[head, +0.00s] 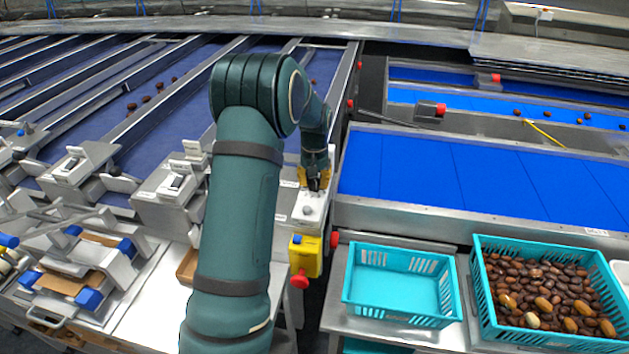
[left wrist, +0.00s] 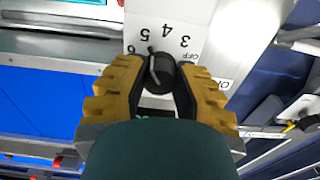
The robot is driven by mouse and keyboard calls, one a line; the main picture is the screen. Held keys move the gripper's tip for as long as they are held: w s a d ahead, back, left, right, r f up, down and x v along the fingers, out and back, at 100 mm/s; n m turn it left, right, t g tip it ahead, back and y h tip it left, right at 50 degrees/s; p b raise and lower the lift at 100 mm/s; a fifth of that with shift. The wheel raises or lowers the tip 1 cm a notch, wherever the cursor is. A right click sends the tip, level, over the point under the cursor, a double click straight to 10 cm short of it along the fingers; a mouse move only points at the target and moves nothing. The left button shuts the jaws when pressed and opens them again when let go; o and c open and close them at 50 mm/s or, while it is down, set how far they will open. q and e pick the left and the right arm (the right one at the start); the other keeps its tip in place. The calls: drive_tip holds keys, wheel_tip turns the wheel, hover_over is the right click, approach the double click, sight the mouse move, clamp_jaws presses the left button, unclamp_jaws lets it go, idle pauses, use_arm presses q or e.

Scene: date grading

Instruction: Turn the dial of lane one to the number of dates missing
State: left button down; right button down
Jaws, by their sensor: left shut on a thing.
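My left gripper (head: 315,182) reaches down to a white control box (head: 311,209) beside the lanes. In the left wrist view, the yellow-padded fingers of my left gripper (left wrist: 162,76) are shut on a black dial (left wrist: 159,70), one on each side. The white dial face (left wrist: 140,14) carries the printed numbers 3, 4, 5 and 6 and the word OFF, seen upside down. The dial's pointer appears to aim at the 5. The lower part of the dial is hidden by the gripper. My right gripper is not in view.
A yellow box (head: 305,257) with a red button stands just in front of the control box. An empty turquoise basket (head: 401,320) and a basket full of dates (head: 480,295) are at the right. Several dates (head: 146,99) lie on a blue lane at the left.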

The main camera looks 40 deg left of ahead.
sight(314, 181)
use_arm(q)
drive_tip(key=c, duration=0.9)
unclamp_jaws()
drive_tip(key=shift+s+f, duration=0.1)
drive_tip(key=shift+c, duration=0.2)
wheel_tip(314, 181, up, 12)
